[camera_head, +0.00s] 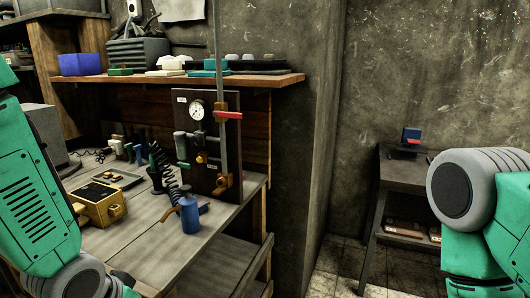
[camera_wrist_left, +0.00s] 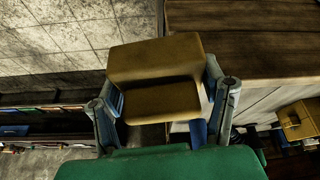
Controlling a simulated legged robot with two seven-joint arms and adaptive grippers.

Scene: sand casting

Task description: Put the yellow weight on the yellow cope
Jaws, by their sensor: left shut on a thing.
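The yellow weight (camera_wrist_left: 155,75) is a blocky, stepped, brownish-yellow piece. In the left wrist view my left gripper (camera_wrist_left: 163,95) is shut on it, one blue-grey finger on each side. The weight is held beyond the bench edge in that view, apart from the cope. The yellow cope (camera_head: 98,204) is a box-like frame on the left of the bench in the head view. It also shows at the lower right of the left wrist view (camera_wrist_left: 298,121). My left gripper is hidden in the head view. My right gripper is in neither view.
The wooden bench (camera_head: 206,235) has a clear front. A blue bottle (camera_head: 189,214) and a gauge panel (camera_head: 207,140) stand right of the cope. A flat tray (camera_head: 118,177) lies behind it. A shelf (camera_head: 190,79) with blocks hangs above.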

